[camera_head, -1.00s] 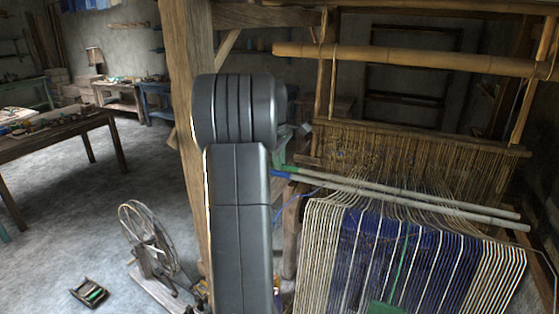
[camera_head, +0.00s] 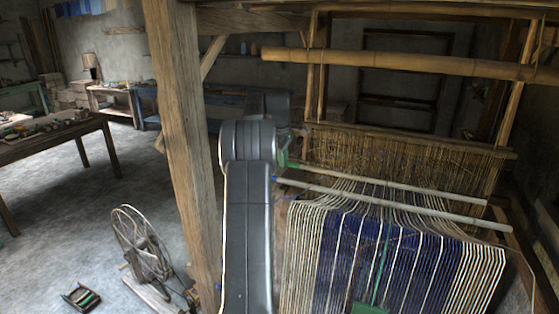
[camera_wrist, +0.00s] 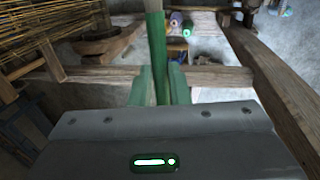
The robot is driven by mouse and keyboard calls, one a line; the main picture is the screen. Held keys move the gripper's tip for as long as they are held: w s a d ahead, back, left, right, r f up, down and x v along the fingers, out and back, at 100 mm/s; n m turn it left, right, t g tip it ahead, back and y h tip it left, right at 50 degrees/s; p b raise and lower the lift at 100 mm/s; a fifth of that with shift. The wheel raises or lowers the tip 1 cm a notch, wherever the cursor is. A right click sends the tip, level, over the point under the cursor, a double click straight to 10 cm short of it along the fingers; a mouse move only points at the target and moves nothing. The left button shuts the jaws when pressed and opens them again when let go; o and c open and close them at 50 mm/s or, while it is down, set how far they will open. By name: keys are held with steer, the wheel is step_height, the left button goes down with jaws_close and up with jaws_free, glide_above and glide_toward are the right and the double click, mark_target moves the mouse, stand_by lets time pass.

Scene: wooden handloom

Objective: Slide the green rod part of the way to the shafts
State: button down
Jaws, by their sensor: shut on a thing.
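The green rod is a pale stick (camera_head: 390,182) with a green end, lying across the warp in the head view. Its green end also shows in the wrist view (camera_wrist: 156,45), between the jaws. My gripper (camera_wrist: 158,85) is shut on that green end; in the head view my arm partly hides it. A second pale rod (camera_head: 400,205) with a blue end lies nearer, with a clear gap between the two. The shafts (camera_head: 410,155), with their brown heddles, hang behind the green rod, apart from it.
Blue and white striped warp (camera_head: 400,265) spreads in front of the rods. A thick loom post (camera_head: 180,130) stands left of my arm. A wooden beam (camera_wrist: 215,76) crosses beyond the jaws in the wrist view. A spinning wheel (camera_head: 140,245) stands on the floor at left.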

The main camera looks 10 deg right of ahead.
steer(key=shift+w+d, duration=0.15)
steer(key=shift+w, duration=0.05)
steer(key=shift+r, duration=0.1)
steer(key=c, duration=1.4)
jaws_free()
steer(key=shift+o, duration=0.2)
step_height(320, 180, up, 13)
steer(key=s+a, duration=0.1)
steer(key=s, duration=0.1)
steer(key=shift+s+a+r, duration=0.15)
steer(key=shift+a+r, duration=0.05)
steer(key=shift+a, duration=0.1)
steer(key=shift+f, duration=0.15)
